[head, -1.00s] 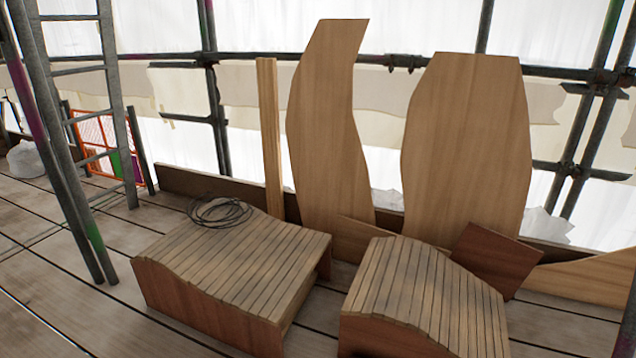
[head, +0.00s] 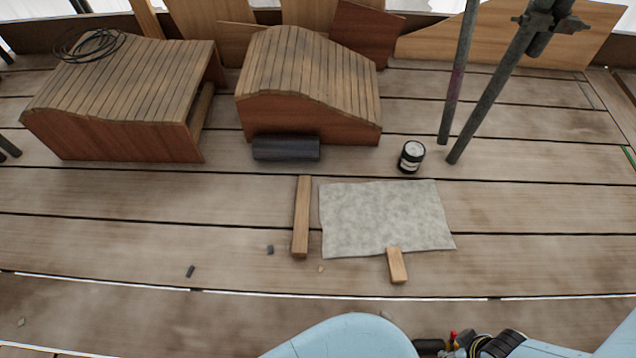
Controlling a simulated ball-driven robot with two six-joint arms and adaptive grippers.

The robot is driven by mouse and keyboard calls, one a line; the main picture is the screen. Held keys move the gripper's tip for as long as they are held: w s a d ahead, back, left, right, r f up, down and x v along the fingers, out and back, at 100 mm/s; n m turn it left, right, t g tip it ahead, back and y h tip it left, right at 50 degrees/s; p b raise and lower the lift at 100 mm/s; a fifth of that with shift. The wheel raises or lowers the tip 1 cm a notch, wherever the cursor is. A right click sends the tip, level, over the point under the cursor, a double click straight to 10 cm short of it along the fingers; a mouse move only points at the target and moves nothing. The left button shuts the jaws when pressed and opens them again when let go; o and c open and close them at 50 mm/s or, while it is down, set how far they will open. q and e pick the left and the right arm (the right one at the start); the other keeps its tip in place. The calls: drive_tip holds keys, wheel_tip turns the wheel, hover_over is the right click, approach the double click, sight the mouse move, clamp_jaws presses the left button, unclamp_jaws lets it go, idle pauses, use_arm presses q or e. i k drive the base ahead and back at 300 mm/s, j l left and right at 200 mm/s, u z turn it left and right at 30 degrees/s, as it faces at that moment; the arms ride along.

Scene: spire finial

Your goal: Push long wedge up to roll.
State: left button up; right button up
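The long wedge (head: 301,218) is a narrow wooden strip lying on the plank floor in the middle of the head view, pointing away from me. The roll (head: 286,148) is a dark grey cylinder lying crosswise at the foot of the right slatted wooden form. A stretch of bare floor separates the wedge's far end from the roll. A shorter wooden wedge (head: 397,266) lies at the near edge of a grey mat.
The grey mat (head: 385,218) lies just right of the long wedge. A black tin (head: 411,156) stands behind it, near scaffold poles (head: 460,75). Slatted forms (head: 130,95) (head: 307,75) stand at the back. The left floor is mostly clear.

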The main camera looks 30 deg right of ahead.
sight(301, 228)
drive_tip(key=k+l, duration=0.65)
drive_tip(key=l, duration=0.35)
drive_tip(key=i+j+z, duration=0.15)
drive_tip(key=j+z, duration=0.25)
drive_tip(key=i+j+z, duration=0.1)
drive_tip(key=j+z, duration=0.15)
drive_tip(key=z, duration=0.2)
drive_tip(key=j+z, duration=1.25)
